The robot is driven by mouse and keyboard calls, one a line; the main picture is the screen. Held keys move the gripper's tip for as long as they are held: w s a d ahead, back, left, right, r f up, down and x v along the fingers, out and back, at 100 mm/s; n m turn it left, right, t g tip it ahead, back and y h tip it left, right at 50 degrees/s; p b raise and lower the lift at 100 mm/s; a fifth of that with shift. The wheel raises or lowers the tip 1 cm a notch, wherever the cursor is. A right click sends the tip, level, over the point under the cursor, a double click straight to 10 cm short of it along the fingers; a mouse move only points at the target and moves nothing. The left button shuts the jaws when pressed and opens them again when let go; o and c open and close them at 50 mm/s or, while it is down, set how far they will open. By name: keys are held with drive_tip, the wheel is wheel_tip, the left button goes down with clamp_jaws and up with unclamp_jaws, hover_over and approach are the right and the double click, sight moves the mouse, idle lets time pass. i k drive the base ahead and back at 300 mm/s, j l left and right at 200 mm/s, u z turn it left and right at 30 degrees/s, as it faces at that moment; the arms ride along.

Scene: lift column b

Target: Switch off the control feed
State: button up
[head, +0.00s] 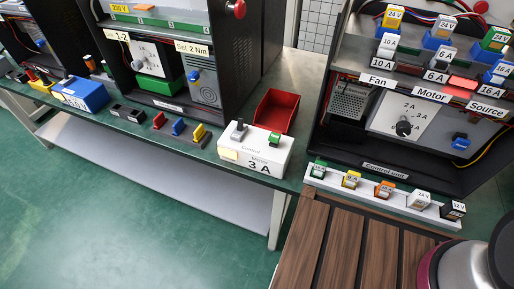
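A white box (255,158) stands at the front edge of the green bench, with the words "Control" and "Motor" and a large "3 A" on its front. A dark grey upright lever (239,131) is on its top left, and a green piece (274,139) is on its top right. A pale yellow tag sits on its left front. I cannot tell the lever's on or off position at this size. The cabinet labelled "Control unit" (385,170) stands to the right, with a dial (404,128) and a blue switch-like part (460,142). My gripper is not in view.
A red bin (276,111) stands behind the white box. A white rack (382,196) of coloured blocks runs along the cabinet's front, beside a dark wooden slatted surface (345,245). Another cabinet (160,60) stands left. My arm shows at the lower right. Green floor is open at lower left.

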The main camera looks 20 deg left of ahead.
sight(240, 120)
drive_tip(key=k+j+u, duration=0.2)
drive_tip(key=j, duration=0.6)
drive_tip(key=k+j+u, duration=0.15)
drive_tip(key=j, duration=0.65)
drive_tip(key=j+u, duration=0.2)
drive_tip(key=j, duration=0.65)
